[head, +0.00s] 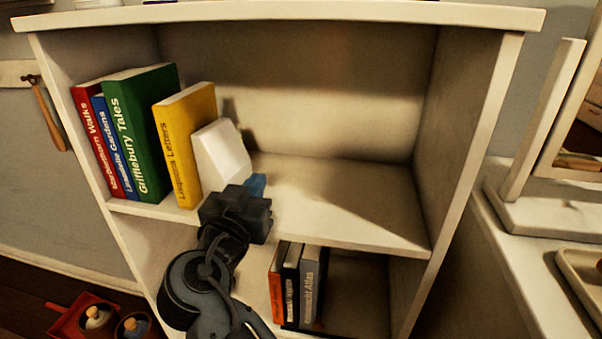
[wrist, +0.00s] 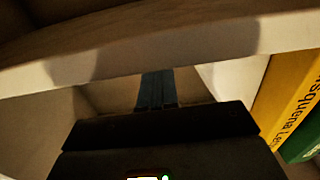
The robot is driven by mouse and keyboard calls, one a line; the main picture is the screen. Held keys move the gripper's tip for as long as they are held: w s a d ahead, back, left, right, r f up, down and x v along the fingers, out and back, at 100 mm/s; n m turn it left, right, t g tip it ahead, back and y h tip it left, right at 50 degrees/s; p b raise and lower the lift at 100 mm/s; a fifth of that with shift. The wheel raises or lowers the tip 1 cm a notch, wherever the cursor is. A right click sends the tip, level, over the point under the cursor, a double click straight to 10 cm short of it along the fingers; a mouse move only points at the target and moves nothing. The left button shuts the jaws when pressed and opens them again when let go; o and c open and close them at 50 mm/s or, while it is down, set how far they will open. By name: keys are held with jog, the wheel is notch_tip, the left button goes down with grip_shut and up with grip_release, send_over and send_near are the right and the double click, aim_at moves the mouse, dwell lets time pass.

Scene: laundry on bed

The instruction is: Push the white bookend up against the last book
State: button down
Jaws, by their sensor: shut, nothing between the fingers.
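The white bookend (head: 222,150) stands on the upper shelf board, just right of the yellow book (head: 188,140), which is the last in the row. In the head view the bookend overlaps the yellow book's side, and I cannot tell whether they touch. My gripper (head: 257,184) is shut and empty at the shelf's front, right of the bookend's lower part. In the wrist view the blue fingers (wrist: 157,88) have the bookend (wrist: 232,82) to their right, with a gap in the picture, and the yellow book (wrist: 298,95) beyond it. My wrist hides part of the shelf edge.
Green (head: 140,130), blue (head: 114,150) and red (head: 97,140) books stand left of the yellow one. The upper shelf board (head: 345,205) is clear to the right. Several books (head: 297,283) stand on the lower shelf, right of my arm.

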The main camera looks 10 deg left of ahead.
jog(key=s, duration=1.1)
jog(key=shift+s+a, duration=0.15)
jog(key=shift+s, duration=0.15)
jog(key=s+d+f+n+g+y, duration=0.1)
jog(key=s+d+f+g, duration=0.15)
jog(key=d+f, duration=0.45)
jog(key=s+d+f+n+g+y, duration=0.1)
jog(key=s+d+f+n+y, duration=0.2)
jog(key=f, duration=0.6)
jog(key=s+d+f+m+g, duration=0.15)
jog(key=s+d+f, duration=0.35)
jog(key=s+d, duration=0.7)
jog(key=s+d+r+m+t+h, duration=0.1)
jog(key=s+d+r+h, duration=0.1)
jog(key=s+d+r, duration=0.45)
jog(key=s+d+r+m+t+h, duration=0.1)
jog(key=s+d+r, duration=0.3)
jog(key=s+d, duration=0.55)
notch_tip(320, 180, up, 14)
jog(key=p, duration=1.3)
jog(key=shift+s+a+p, duration=0.15)
jog(key=shift+a+p, duration=0.15)
jog(key=shift+a, duration=0.05)
